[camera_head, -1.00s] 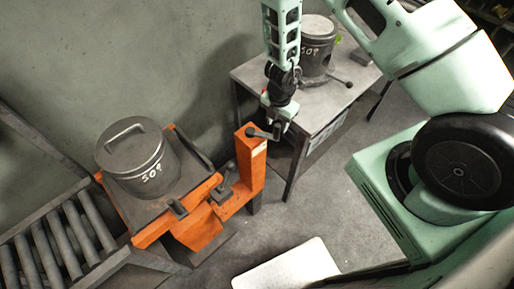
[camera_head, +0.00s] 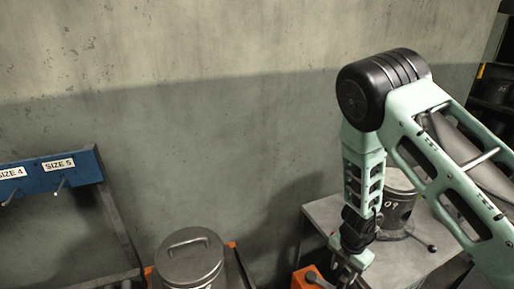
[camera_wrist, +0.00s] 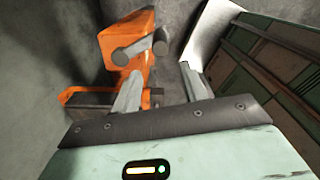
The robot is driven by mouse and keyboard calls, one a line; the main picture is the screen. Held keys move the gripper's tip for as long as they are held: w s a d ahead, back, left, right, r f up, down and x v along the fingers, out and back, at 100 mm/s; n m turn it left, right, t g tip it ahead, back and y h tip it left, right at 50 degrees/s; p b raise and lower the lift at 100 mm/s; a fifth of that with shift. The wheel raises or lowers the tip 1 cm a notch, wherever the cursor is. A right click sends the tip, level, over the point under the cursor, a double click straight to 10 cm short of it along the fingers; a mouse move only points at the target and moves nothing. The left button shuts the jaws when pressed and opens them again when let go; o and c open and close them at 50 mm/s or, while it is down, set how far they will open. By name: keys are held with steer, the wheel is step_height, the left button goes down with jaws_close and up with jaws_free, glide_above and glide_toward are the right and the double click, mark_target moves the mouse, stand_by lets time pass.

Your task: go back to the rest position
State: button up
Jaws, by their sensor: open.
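My gripper (camera_head: 346,279) hangs pointing down at the bottom of the head view, beside the top of an orange post (camera_head: 310,278). In the wrist view my gripper (camera_wrist: 160,88) shows two grey fingers spread apart, with nothing between them. There the orange post (camera_wrist: 128,35) carries a dark grey lever (camera_wrist: 135,48) and stands beyond the fingers. The lever looks apart from the fingers, but the gap is hard to judge.
A grey lidded pot (camera_head: 190,262) stands at the bottom left of the head view. A second pot (camera_head: 397,205) stands on a grey table (camera_head: 325,215) behind my arm. A blue rack (camera_head: 50,180) with size labels is at the left. A bare wall (camera_head: 210,110) lies behind.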

steer(key=s+a+r+n+y+b, duration=0.1)
steer(key=s+a+r+n+b, duration=0.3)
steer(key=n, duration=0.5)
steer(key=s+a+r+n+g+y+b, duration=0.1)
steer(key=s+a+n+b, duration=0.15)
steer(key=a+n, duration=0.5)
steer(key=s+a+r+n+y+b, duration=0.1)
steer(key=s+a+r+n+b, duration=0.25)
steer(key=n, duration=0.65)
steer(key=s+n+h+b, duration=0.1)
steer(key=s+n+b, duration=0.4)
steer(key=n, duration=0.9)
steer(key=s+n+t+h+b, duration=0.1)
steer(key=s+n+b, duration=0.4)
steer(key=n, duration=1)
steer(key=s, duration=0.2)
steer(key=shift+s+d+r+h, duration=0.3)
steer(key=shift+s+d+r, duration=0.05)
steer(key=shift+d+r, duration=0.05)
